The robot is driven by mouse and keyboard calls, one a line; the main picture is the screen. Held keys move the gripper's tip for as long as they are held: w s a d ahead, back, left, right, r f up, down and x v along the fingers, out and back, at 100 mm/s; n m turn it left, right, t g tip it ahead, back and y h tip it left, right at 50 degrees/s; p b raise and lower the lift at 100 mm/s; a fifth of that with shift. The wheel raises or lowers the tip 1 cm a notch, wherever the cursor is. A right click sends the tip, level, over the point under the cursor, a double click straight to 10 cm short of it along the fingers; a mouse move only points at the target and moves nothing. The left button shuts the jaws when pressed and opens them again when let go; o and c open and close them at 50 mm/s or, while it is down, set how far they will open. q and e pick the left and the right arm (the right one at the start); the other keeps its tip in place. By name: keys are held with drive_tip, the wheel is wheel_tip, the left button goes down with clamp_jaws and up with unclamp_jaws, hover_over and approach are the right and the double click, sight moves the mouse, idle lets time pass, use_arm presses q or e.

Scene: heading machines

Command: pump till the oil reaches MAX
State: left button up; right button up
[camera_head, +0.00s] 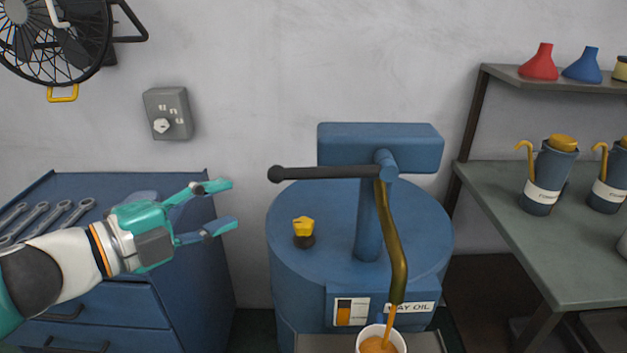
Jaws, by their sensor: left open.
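A blue drum (300,262) labelled "WAY OIL" carries a pump (370,225) with a blue head. The black pump lever (325,173) sticks out level to the left, ending in a round knob (276,174). A brass spout (393,240) hangs down at the front. An orange oil stream (391,318) runs from it into a white cup (402,340), cut off by the lower edge. Oil shows in the cup; no MAX mark is readable. My left gripper (228,205) is open and empty, left of the knob and a little lower, apart from it. My right gripper is out of view.
A yellow cap (304,227) sits on the drum top. A blue cabinet (110,325) with several wrenches stands left. A wall switch box (168,113) and fan (50,40) hang above. A bench (500,215) with oil cans stands right.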

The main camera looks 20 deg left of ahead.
sight(301, 176)
use_arm(q)
drive_tip(key=b+x, duration=0.1)
drive_tip(key=x, duration=0.7)
drive_tip(key=b+x, duration=0.1)
drive_tip(key=x, duration=0.8)
drive_tip(key=shift+s+d+r, duration=0.1)
drive_tip(key=shift+d+r, duration=0.1)
drive_tip(key=shift+d, duration=0.05)
clamp_jaws()
